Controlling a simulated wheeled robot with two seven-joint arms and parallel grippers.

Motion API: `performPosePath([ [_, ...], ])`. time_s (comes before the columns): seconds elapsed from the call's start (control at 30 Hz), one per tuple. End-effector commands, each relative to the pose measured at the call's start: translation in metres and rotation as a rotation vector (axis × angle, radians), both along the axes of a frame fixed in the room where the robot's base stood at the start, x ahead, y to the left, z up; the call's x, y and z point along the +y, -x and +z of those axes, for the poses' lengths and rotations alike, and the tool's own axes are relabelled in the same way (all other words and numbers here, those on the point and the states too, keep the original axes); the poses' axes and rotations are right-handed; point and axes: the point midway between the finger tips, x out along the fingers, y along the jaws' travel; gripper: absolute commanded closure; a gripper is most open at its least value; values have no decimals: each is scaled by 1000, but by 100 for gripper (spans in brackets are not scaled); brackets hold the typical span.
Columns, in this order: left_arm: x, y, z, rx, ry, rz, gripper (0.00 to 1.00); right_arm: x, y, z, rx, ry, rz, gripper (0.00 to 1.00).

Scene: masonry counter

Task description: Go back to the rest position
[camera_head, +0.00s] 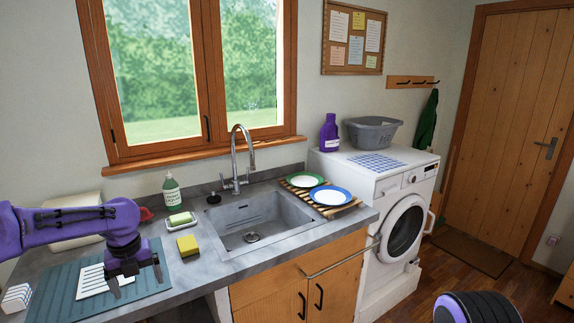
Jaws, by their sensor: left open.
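My left gripper (137,275) comes in from the left on a purple arm and points down over the teal mat (150,286) on the counter. Its two dark fingers are spread apart and nothing shows between them. It is beside a white striped item (91,283) lying on the mat. My right gripper is not in view. A purple and black rounded part of mine shows at the lower right edge.
The grey counter holds a sink (255,225) with a tall faucet, a yellow sponge (188,245), a green soap bottle (171,190) and two plates on a wooden rack (345,207). A washing machine (403,230) stands at right.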

Motion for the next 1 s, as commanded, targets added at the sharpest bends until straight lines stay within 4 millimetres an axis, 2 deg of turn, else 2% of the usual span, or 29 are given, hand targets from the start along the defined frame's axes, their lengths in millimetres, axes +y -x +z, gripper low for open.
performPosePath([
  [0.17,-2,-9,1,-56,37,167,7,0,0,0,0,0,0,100],
  [0.37,-14,-28,0,-167,141,429,7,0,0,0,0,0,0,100],
  [0.57,-38,-47,-10,-280,341,819,7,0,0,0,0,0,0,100],
  [0.67,-55,-53,-25,-316,475,1067,7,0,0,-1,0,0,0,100],
  [0.77,-73,-50,-57,-323,632,1376,7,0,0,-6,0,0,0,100],
  [0.87,-89,-30,-111,-298,811,1786,7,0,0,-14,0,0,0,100],
  [0.97,-96,19,-182,-264,972,2257,7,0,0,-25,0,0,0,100],
  [1.0,-95,45,-209,-261,1019,2428,7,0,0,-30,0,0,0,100],
])
